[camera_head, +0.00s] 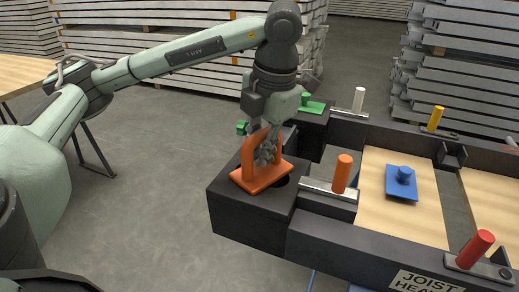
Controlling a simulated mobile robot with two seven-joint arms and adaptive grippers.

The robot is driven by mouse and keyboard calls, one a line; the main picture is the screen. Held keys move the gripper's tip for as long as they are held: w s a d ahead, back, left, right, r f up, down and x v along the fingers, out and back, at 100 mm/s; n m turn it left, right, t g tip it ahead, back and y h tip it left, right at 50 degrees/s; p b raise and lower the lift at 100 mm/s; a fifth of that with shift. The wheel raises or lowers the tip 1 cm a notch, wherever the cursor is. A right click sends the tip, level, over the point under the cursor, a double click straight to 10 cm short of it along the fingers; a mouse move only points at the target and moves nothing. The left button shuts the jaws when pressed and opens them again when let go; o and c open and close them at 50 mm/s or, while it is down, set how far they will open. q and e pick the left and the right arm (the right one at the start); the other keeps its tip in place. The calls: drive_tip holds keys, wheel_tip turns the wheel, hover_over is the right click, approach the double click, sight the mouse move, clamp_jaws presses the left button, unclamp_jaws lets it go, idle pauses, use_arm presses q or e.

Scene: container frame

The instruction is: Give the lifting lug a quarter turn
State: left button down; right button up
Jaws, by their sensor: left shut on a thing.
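The orange lifting lug (259,181), a flat plate with an upright loop, sits on the dark corner block (250,219) of the container frame. My left gripper (265,155) comes down from above and is shut on the lug's loop. The plate lies over the block's top, with part of a dark round opening showing beside it at the right. The gripper's fingers hide part of the loop. My right gripper is not in view.
A green lug (313,107) is at the far corner. Orange (342,173), white (358,99), yellow (435,118) and red (475,249) handles stand along the frame. A blue knobbed plate (401,183) lies on wooden boards. Grey floor is free at left.

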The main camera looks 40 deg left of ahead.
sight(263, 132)
use_arm(q)
drive_tip(key=shift+s+n+p, duration=0.1)
drive_tip(key=shift+n+p, duration=0.55)
drive_tip(key=shift+n, duration=0.25)
drive_tip(key=shift+s+f+n+g, duration=0.1)
drive_tip(key=shift+n+g, duration=0.3)
drive_tip(key=shift+n, duration=1)
drive_tip(key=c, duration=1.4)
unclamp_jaws()
drive_tip(key=shift+w+d+r, duration=0.1)
drive_tip(key=shift+d+r, duration=0.15)
drive_tip(key=shift+r, duration=1.05)
drive_tip(key=shift+w+d+r, duration=0.1)
drive_tip(key=shift+d+r, duration=0.15)
drive_tip(key=shift+r, duration=1.1)
drive_tip(key=shift+d+r, duration=0.25)
drive_tip(key=shift+r, duration=1.05)
